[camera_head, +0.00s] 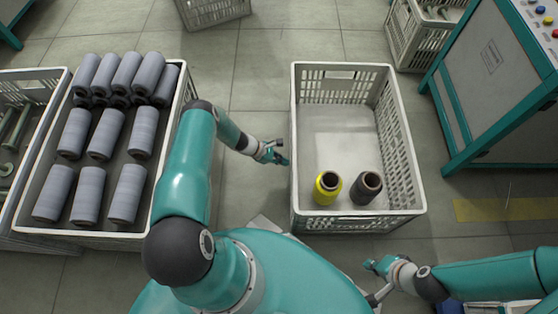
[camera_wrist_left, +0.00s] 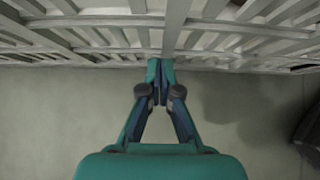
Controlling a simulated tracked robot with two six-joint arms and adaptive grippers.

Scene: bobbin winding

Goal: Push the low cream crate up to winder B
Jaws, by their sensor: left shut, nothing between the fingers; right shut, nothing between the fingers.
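The low cream crate (camera_head: 300,190) stands on the floor in the middle of the head view, with slatted walls. It holds a yellow bobbin (camera_head: 327,187) and a dark bobbin (camera_head: 366,187) near its front end. My left gripper (camera_head: 283,158) is shut and empty beside the crate's left wall. In the left wrist view its fingertips (camera_wrist_left: 160,64) are at the slatted wall (camera_wrist_left: 230,45); I cannot tell if they touch. My right gripper (camera_head: 370,265) is shut and empty, just in front of the crate's near wall. A grey machine with a teal frame (camera_head: 490,75) stands at the right; no label naming winder B is readable.
A crate of grey-blue spools (camera_head: 100,236) stands at the left, with another crate (camera_head: 35,80) beyond it. More crates stand at the back (camera_head: 212,10) and near the machine (camera_head: 405,40). A yellow floor strip (camera_head: 500,209) lies at the right. Floor between crate and machine is clear.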

